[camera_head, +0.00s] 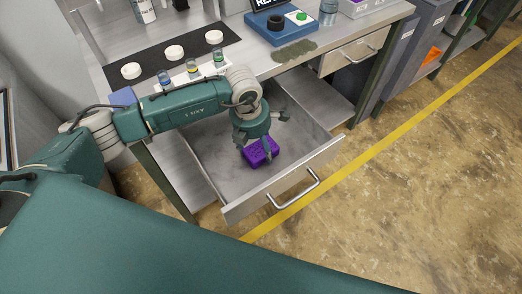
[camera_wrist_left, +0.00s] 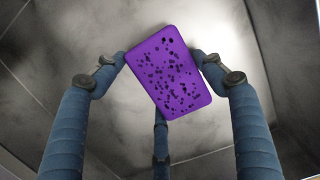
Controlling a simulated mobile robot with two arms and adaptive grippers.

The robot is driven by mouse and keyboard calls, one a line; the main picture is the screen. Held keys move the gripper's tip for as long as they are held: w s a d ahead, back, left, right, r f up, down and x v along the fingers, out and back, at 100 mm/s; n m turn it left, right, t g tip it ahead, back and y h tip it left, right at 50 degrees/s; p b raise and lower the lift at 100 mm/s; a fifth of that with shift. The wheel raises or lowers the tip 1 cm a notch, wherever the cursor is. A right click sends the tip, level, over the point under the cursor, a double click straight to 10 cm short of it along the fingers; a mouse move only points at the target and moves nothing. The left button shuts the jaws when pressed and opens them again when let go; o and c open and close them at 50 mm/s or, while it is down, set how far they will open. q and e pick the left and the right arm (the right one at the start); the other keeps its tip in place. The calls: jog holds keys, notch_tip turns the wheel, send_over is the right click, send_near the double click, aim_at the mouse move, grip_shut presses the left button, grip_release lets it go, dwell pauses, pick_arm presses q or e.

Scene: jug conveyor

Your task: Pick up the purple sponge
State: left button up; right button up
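The purple sponge (camera_head: 262,152) is a dotted block inside the open drawer below the bench. In the left wrist view the sponge (camera_wrist_left: 168,72) sits tilted between my fingers. My left gripper (camera_head: 262,138) is right above the sponge, its fingers pointing down. In the left wrist view the left gripper (camera_wrist_left: 160,70) has its fingers spread around the sponge, tips near its edges; it looks open, and I cannot tell if any tip touches. The gripper hides part of the sponge in the head view. My right gripper is not in view.
The metal drawer (camera_head: 217,165) has low walls and a front handle (camera_head: 294,190). The bench above holds small bottles (camera_head: 192,68), white discs (camera_head: 174,52) on a black mat, a blue device (camera_head: 280,35) and a green cloth (camera_head: 294,50). Floor to the right is clear.

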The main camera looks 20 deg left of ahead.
aim_at(259, 145)
pick_arm(q)
notch_tip(259, 145, up, 19)
jog(key=b, duration=0.3)
jog(key=shift+c, duration=0.2)
jog(key=shift+r, duration=0.5)
